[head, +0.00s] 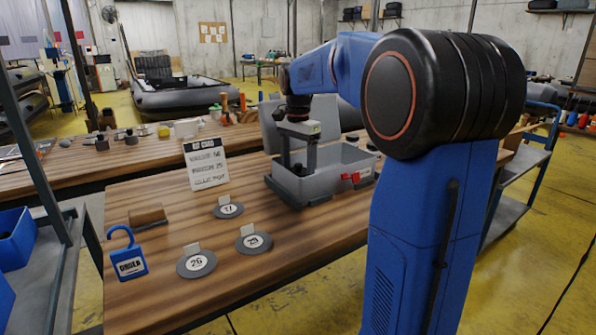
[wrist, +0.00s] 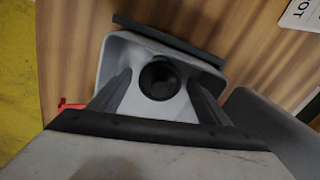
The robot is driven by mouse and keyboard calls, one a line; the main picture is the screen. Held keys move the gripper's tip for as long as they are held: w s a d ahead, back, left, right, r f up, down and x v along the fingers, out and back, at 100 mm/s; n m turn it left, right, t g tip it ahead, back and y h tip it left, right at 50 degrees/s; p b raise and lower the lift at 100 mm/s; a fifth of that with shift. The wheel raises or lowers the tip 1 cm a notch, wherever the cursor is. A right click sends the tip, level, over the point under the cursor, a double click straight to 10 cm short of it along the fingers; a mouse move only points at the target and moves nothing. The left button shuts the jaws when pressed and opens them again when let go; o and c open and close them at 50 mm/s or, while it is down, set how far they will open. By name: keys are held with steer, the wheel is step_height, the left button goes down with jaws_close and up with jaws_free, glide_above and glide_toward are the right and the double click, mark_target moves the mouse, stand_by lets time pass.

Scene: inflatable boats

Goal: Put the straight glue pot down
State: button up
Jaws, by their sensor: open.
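My gripper (head: 298,168) reaches down into an open grey case (head: 283,188) on the wooden table. In the wrist view its two fingers (wrist: 160,95) stand apart on either side of a dark round pot (wrist: 158,80), seen from above inside the pale case (wrist: 112,50). The pot appears to be the straight glue pot; it sits between the fingers, and I cannot tell whether either finger touches it. The pot's base is hidden. In the head view the case wall and gripper hide the pot.
A kit card (head: 207,164) stands left of the case. Numbered grey discs (head: 196,262) with small tags lie in front. A red latch (head: 350,178) sticks out from the case. Bare wood lies around the discs.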

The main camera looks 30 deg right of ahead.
step_height(320, 180, up, 11)
steer(key=shift+r, duration=0.15)
stand_by(0.7)
